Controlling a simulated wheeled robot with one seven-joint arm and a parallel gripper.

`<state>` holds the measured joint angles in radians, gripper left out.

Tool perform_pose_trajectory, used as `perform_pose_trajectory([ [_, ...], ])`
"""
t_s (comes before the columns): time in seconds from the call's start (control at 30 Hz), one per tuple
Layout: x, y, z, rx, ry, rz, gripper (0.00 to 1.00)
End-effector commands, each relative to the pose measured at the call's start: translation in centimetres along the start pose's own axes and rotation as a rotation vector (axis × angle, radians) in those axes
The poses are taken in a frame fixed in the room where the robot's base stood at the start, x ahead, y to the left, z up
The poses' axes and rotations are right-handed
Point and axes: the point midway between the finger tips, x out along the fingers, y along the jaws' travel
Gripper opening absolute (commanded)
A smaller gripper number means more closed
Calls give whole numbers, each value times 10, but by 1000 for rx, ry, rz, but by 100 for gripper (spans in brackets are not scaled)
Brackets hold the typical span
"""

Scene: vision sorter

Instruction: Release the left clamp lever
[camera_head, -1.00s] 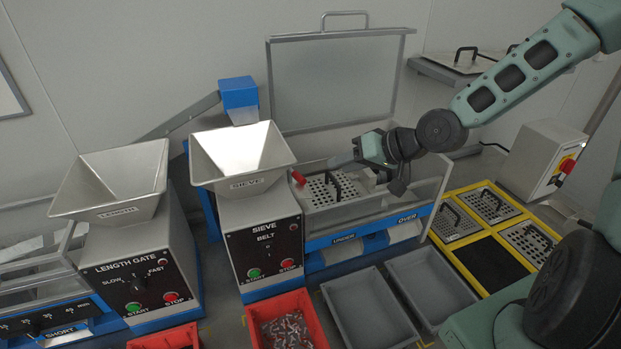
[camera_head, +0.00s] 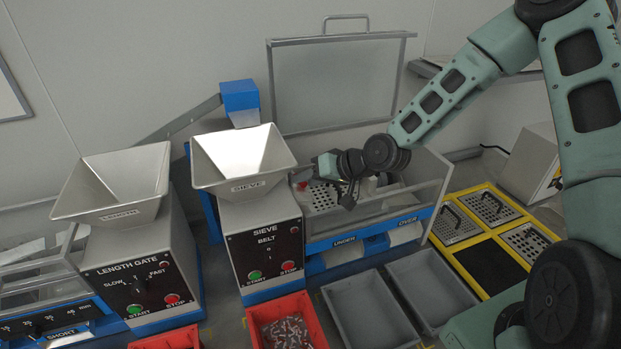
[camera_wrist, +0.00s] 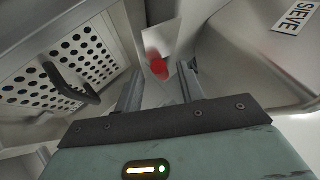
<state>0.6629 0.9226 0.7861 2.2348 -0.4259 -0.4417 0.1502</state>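The left clamp lever is a red handle (camera_head: 303,185) at the left end of the sieve box, beside the perforated plate (camera_head: 322,197). In the wrist view the red lever (camera_wrist: 156,66) is blurred and stands in front of a pale metal bracket, just beyond and between my fingertips. My gripper (camera_wrist: 159,82) is open, with its two grey fingers apart and nothing clearly held between them. In the head view my gripper (camera_head: 326,165) is above the plate, close to the lever's right side. Whether the fingers touch the lever cannot be told. The right clamp is not clearly visible.
The sieve hopper (camera_head: 240,160) stands close on the left, and its edge fills the right of the wrist view. A black handle (camera_wrist: 70,84) rises from the perforated plate. The raised clear lid (camera_head: 335,82) stands behind. Grey bins (camera_head: 372,310) sit in front.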

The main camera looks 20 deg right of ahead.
Motion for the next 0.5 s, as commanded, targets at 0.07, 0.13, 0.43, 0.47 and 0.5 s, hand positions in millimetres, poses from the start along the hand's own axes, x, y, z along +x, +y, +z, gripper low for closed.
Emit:
perform_pose_trajectory([
  [0.07,0,0,0,0,0,0,39],
  [0.13,0,0,0,0,0,0,28],
  [0.43,1,-1,2,4,2,4,0],
  [0.47,2,-2,3,8,5,8,0],
  [0.5,3,-3,4,18,12,17,0],
])
